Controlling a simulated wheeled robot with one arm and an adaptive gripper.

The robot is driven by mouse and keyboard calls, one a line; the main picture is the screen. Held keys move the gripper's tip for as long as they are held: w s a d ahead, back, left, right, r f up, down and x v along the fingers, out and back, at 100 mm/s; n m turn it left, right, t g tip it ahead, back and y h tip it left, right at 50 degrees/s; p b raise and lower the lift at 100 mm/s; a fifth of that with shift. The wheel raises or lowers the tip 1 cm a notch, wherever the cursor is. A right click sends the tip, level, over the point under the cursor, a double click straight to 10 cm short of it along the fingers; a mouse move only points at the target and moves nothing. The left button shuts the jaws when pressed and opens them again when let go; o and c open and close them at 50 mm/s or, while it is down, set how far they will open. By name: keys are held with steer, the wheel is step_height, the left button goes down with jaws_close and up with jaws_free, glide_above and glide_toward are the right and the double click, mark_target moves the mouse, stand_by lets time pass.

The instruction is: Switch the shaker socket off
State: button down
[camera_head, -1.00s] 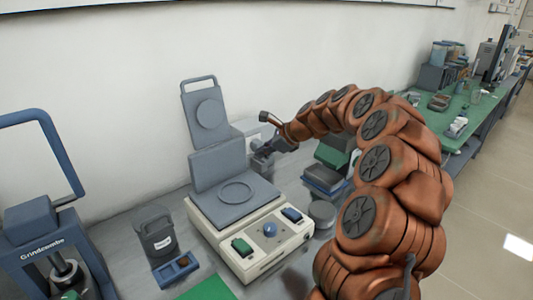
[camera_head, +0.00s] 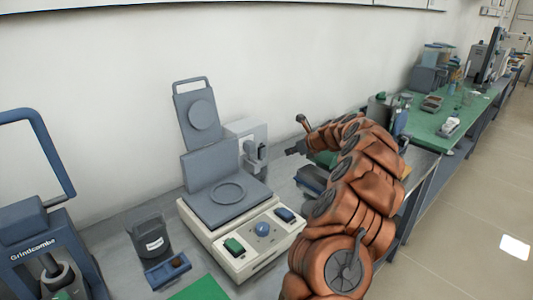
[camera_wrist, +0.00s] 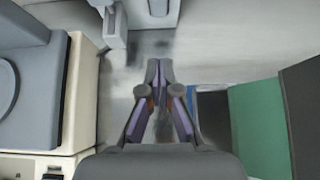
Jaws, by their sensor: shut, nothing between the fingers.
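My gripper (camera_head: 294,150) is shut and empty, above the bench to the right of a light grey box (camera_head: 245,132) by the wall. In the wrist view my gripper's fingertips (camera_wrist: 160,66) meet over bare grey bench. The box has a darker grey part on its front and stands behind a cream machine (camera_head: 245,262) with a grey plate, a raised lid, a blue knob (camera_head: 262,229), a green switch (camera_head: 233,246) and a blue switch (camera_head: 284,214). I cannot tell which part is the shaker socket; no socket is clearly readable.
A blue-framed grinder (camera_head: 40,235) stands at the left, with a dark grey container (camera_head: 150,236) and small tray (camera_head: 168,272) beside the machine. Green and dark items (camera_wrist: 258,125) lie right of my gripper. A green-topped bench (camera_head: 430,122) extends behind at right.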

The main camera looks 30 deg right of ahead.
steer(key=p, duration=0.1)
glide_toward(264, 153)
step_height(264, 153, down, 4)
steer(key=shift+w+a+p, duration=0.15)
steer(key=shift+w+p, duration=0.15)
steer(key=shift+w, duration=0.85)
steer(key=shift+w+a+p, duration=0.2)
steer(key=shift+w+p, duration=0.1)
steer(key=shift+w, duration=0.9)
steer(key=shift+r+p, duration=0.2)
steer(key=shift+p, duration=0.15)
